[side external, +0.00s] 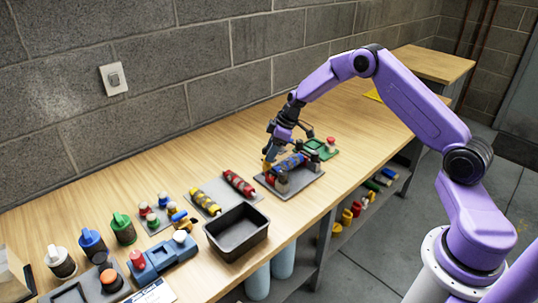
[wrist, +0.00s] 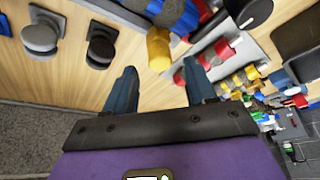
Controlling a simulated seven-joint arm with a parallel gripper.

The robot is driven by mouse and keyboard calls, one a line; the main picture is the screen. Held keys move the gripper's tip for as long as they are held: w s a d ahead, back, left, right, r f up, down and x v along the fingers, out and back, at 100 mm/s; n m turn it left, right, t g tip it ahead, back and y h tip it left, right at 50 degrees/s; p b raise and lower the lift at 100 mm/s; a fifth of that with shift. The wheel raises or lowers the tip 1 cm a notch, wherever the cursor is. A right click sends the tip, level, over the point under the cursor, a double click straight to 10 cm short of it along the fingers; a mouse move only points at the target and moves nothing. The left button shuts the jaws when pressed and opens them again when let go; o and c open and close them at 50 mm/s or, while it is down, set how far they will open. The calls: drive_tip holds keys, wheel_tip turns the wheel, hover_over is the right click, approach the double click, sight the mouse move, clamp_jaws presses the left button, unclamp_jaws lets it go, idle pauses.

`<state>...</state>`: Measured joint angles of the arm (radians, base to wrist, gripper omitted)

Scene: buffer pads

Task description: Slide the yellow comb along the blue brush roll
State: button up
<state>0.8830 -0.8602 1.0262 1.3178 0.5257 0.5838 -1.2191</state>
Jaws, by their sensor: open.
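The blue brush roll (side external: 290,163) lies on a grey plate on the table. It also shows at the top of the wrist view (wrist: 178,14). The yellow comb (wrist: 158,48) appears as a yellow block at the near end of the blue roll. In the side external view, the yellow comb (side external: 266,163) shows small and partly hidden by my gripper. My gripper (wrist: 158,72) is open, its two fingers apart. The yellow block shows just beyond the gap between the fingertips, and I cannot tell whether they touch it.
A red roll (side external: 240,183) and a yellow roll (side external: 205,202) lie on a grey plate to the left. A black tray (side external: 237,248) stands in front. A green tray (side external: 325,154) is behind the blue roll. Several knobs and blocks stand at the lower left. The table's back strip is clear.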

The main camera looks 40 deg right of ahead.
drive_tip(key=shift+x, duration=1.2)
clamp_jaws()
drive_tip(key=d, duration=1)
drive_tip(key=shift+d, duration=0.35)
unclamp_jaws()
drive_tip(key=shift+r, duration=0.1)
